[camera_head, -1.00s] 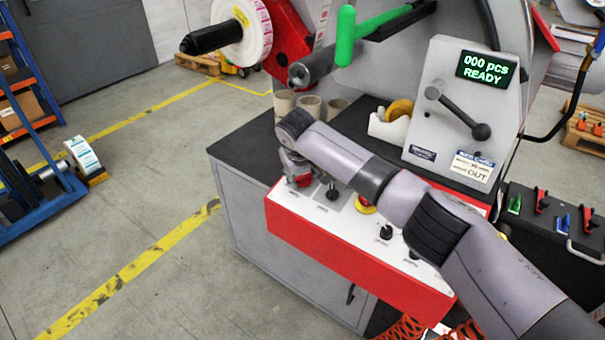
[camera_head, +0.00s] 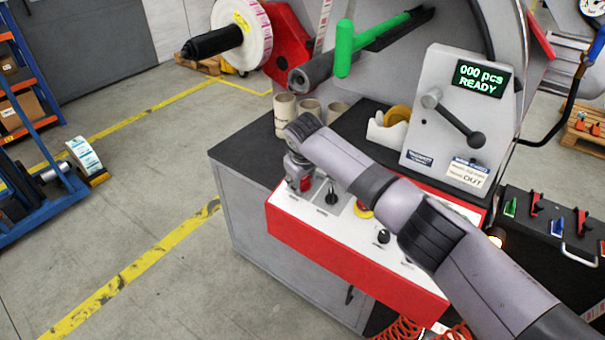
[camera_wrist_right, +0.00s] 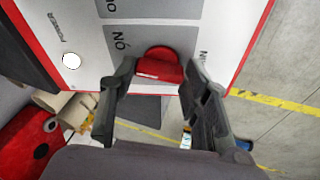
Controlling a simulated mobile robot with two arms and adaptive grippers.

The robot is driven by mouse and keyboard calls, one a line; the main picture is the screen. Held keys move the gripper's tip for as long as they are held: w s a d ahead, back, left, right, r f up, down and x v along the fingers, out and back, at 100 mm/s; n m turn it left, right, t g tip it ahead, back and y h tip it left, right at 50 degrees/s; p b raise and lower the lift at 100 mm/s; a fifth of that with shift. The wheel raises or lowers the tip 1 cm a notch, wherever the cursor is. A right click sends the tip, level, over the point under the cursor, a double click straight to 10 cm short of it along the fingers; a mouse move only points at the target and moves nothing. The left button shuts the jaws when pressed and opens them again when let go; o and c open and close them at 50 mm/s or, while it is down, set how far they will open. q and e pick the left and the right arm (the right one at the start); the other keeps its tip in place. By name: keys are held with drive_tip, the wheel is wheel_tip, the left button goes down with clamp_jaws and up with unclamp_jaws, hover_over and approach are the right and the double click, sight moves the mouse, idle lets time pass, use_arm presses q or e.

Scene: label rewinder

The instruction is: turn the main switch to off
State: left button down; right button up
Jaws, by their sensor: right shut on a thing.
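The main switch (camera_wrist_right: 160,65) is a red knob on the grey plate of the control panel. In the right wrist view it sits between my fingers, beside a printed "ON". My right gripper (camera_wrist_right: 160,76) is shut on its sides. In the head view the gripper (camera_head: 302,180) points down at the panel's back left corner, with a bit of red showing at the fingers. My wrist hides most of the knob there, so its exact angle is hard to tell. My left gripper is not in view.
The red-edged control panel (camera_head: 340,263) also carries a black selector (camera_head: 331,197), a yellow-rimmed button (camera_head: 363,209) and a black knob (camera_head: 383,237), close under my forearm. Cardboard cores (camera_head: 284,115) stand behind the gripper. A display (camera_head: 482,78) reads "000 pcs READY".

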drive_tip(key=shift+n, duration=0.9)
drive_tip(key=shift+n+g+y, duration=0.3)
drive_tip(key=shift+n, duration=0.6)
drive_tip(key=shift+w+f+n+g, duration=0.1)
drive_tip(key=shift+n+g, duration=0.2)
drive_tip(key=shift+n, duration=0.6)
drive_tip(key=shift+n+g+b, duration=0.3)
drive_tip(key=shift+n+b, duration=0.95)
drive_tip(key=shift+n, duration=0.35)
drive_tip(key=o, duration=1.2)
drive_tip(key=shift+c, duration=0.2)
